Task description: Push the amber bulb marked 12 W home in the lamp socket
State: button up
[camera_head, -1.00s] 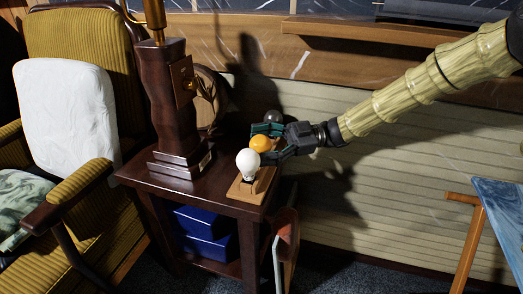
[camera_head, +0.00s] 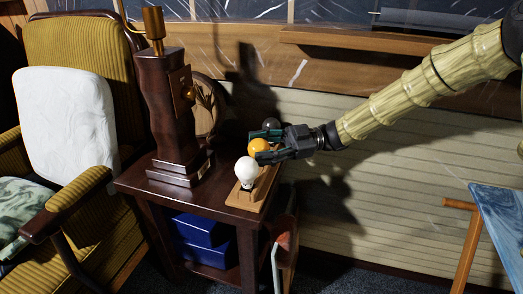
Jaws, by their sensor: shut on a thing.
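The amber bulb (camera_head: 259,147) is held between the fingers of my gripper (camera_head: 266,146), which is shut on it. It is above a small wooden holder (camera_head: 261,193) on the side table; I cannot tell whether its base is clear of the holder. Any 12 W mark is too small to read. The lamp (camera_head: 174,110) is a dark carved wooden column on the same table, left of my gripper. A brass-coloured socket (camera_head: 153,22) is at its top, with no bulb visible in it.
A white bulb (camera_head: 247,171) stands at the holder's front, and a dark bulb (camera_head: 270,124) is behind the amber one. A round wooden object (camera_head: 205,105) stands behind the lamp. The dark side table (camera_head: 137,181) is beside a yellow striped armchair (camera_head: 71,40).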

jog(key=shift+d+r+p, duration=0.2)
jog(key=shift+r+p, duration=0.1)
jog(key=shift+r, duration=0.35)
jog(key=shift+d+r+p, duration=0.15)
jog(key=shift+r+p, duration=0.1)
jog(key=shift+r, duration=0.35)
jog(key=s+d+p, duration=0.2)
jog(key=d, duration=0.6)
jog(key=s+d+p, duration=0.2)
jog(key=d, duration=0.6)
jog(key=shift+s+d+f, duration=0.2)
jog(key=shift+s+d, duration=0.15)
jog(key=shift+s, duration=0.05)
